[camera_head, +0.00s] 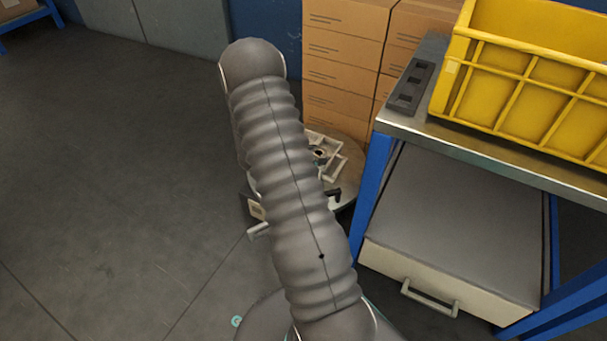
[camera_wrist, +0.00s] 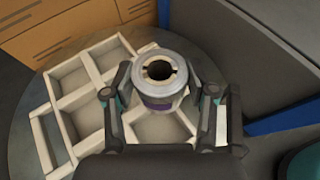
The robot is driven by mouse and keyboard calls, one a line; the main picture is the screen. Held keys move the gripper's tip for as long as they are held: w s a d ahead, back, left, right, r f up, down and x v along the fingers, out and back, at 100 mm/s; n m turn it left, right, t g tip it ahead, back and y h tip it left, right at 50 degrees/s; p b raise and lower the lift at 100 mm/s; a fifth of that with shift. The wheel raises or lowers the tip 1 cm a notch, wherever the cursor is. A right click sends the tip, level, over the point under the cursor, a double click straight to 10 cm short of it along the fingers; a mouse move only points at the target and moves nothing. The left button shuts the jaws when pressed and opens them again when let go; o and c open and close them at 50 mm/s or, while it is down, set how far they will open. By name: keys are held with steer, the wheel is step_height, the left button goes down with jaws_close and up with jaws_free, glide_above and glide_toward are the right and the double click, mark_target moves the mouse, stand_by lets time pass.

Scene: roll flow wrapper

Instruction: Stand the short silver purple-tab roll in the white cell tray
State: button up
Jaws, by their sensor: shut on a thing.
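In the wrist view, a short silver roll (camera_wrist: 161,72) with a hollow core and a purple band low on its side is between the fingers of my gripper (camera_wrist: 158,88). The fingers are shut on it from left and right. The roll looks upright, seen from above. The white cell tray (camera_wrist: 92,91), with several open square cells, lies under and around it. I cannot tell whether the roll's base touches the tray. In the head view my arm covers most of the gripper, and part of the white tray (camera_head: 333,168) shows beside the arm.
The tray lies on a round grey table (camera_head: 349,140). Stacked cardboard boxes (camera_head: 345,50) stand behind it. At right, a blue-legged metal bench (camera_head: 470,143) holds a yellow crate (camera_head: 530,75) and a dark slotted block (camera_head: 409,88). The floor at left is clear.

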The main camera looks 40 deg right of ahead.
steer(key=a, duration=0.1)
steer(key=a+f, duration=0.1)
steer(key=w+a+f, duration=0.1)
steer(key=a, duration=0.1)
steer(key=shift+w+f, duration=0.1)
steer(key=shift+f, duration=0.15)
steer(key=shift+f+b, duration=0.5)
steer(key=shift+f, duration=1.45)
steer(key=shift+f, duration=0.2)
steer(key=o, duration=1.3)
steer(key=shift+c, duration=0.2)
